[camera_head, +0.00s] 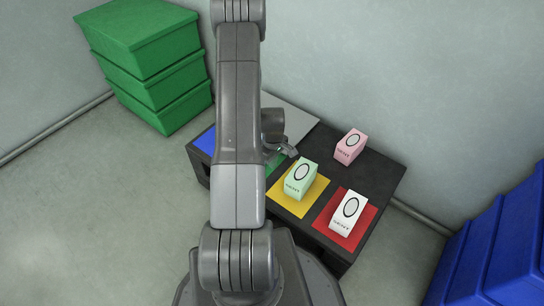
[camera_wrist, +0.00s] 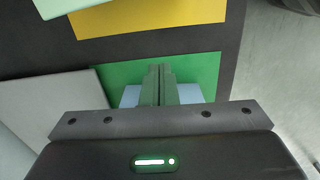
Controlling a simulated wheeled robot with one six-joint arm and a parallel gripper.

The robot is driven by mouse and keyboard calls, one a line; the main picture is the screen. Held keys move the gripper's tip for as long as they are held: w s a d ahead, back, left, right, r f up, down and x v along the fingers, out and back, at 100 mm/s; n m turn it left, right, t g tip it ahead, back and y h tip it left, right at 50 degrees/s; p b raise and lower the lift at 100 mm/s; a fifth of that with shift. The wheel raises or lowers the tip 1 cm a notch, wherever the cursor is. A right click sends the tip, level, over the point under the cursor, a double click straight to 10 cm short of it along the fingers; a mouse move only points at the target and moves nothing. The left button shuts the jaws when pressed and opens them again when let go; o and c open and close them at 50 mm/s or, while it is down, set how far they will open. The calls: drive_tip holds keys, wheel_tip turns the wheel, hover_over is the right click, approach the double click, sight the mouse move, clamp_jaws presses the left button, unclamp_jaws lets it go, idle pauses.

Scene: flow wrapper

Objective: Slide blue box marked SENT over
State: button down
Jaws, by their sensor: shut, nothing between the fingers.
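In the wrist view a pale blue box (camera_wrist: 130,96) shows on both sides of my fingers, over the green mat (camera_wrist: 205,68). My fingers hide its middle, and no marking on it can be read. In the head view my arm hides this box; only a strip of the green mat (camera_head: 274,166) shows. My gripper (camera_wrist: 160,70) is shut and empty, its fingers together in front of the box. Whether they touch it I cannot tell. In the head view my gripper (camera_head: 289,151) is partly behind my arm.
On the dark table (camera_head: 378,172) are a pale green box (camera_head: 300,180) on a yellow mat, a white box (camera_head: 348,213) on a red mat, and a pink box (camera_head: 350,147). A blue mat (camera_head: 205,141) and grey panel (camera_head: 290,112) are partly hidden. Green crates (camera_head: 150,60) and blue crates (camera_head: 500,250) stand nearby.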

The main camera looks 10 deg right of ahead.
sight(273, 174)
wheel_tip(273, 174, down, 4)
drive_tip(key=shift+f+b, duration=0.15)
drive_tip(key=shift+b, duration=0.35)
drive_tip(key=shift+w+a+b, duration=0.3)
drive_tip(key=shift+w+a, duration=0.45)
drive_tip(key=shift+w, duration=0.3)
drive_tip(key=shift+w+a, duration=0.45)
drive_tip(key=shift+w, duration=0.15)
drive_tip(key=shift+w+a, duration=0.2)
drive_tip(key=shift+w, duration=0.1)
drive_tip(key=w+a, duration=0.4)
drive_tip(key=w, duration=0.1)
drive_tip(key=w+a+b, duration=0.1)
drive_tip(key=w+a, duration=0.2)
drive_tip(key=w, duration=0.2)
drive_tip(key=w+a+b, duration=0.1)
drive_tip(key=w+a, duration=0.3)
drive_tip(key=w, duration=0.1)
drive_tip(key=shift+w+a, duration=0.3)
drive_tip(key=shift+w, duration=0.05)
